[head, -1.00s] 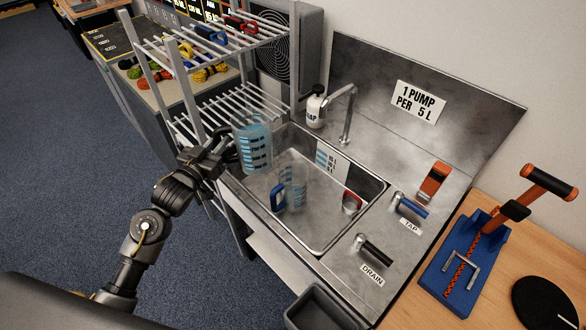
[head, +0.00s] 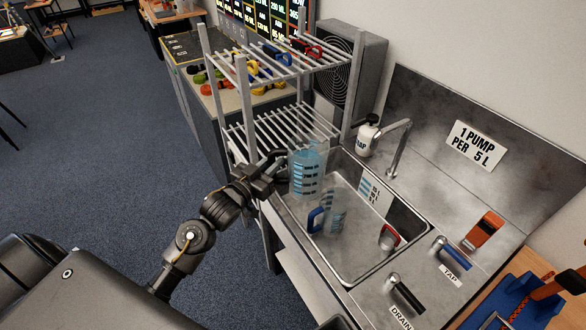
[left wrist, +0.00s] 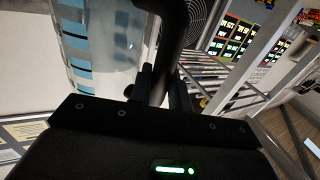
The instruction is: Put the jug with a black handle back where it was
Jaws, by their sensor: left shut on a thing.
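The jug with a black handle (head: 307,172) is clear with blue markings. It is upright at the back left corner of the sink, by the drying rack. My left gripper (head: 273,172) is shut on its handle. In the left wrist view the black handle (left wrist: 174,40) passes between the fingers (left wrist: 160,90), with the clear jug wall (left wrist: 100,45) to its left. Whether the jug's base touches anything is unclear. A second clear jug with a blue handle (head: 334,216) is in the sink. My right gripper is out of view.
The metal sink (head: 350,277) has a tap spout (head: 400,145) and a soap pump bottle (head: 366,138) behind it. A red-handled item (head: 389,238) lies inside. The two-tier wire rack (head: 275,130) stands close behind the jug; its upper shelf holds coloured items.

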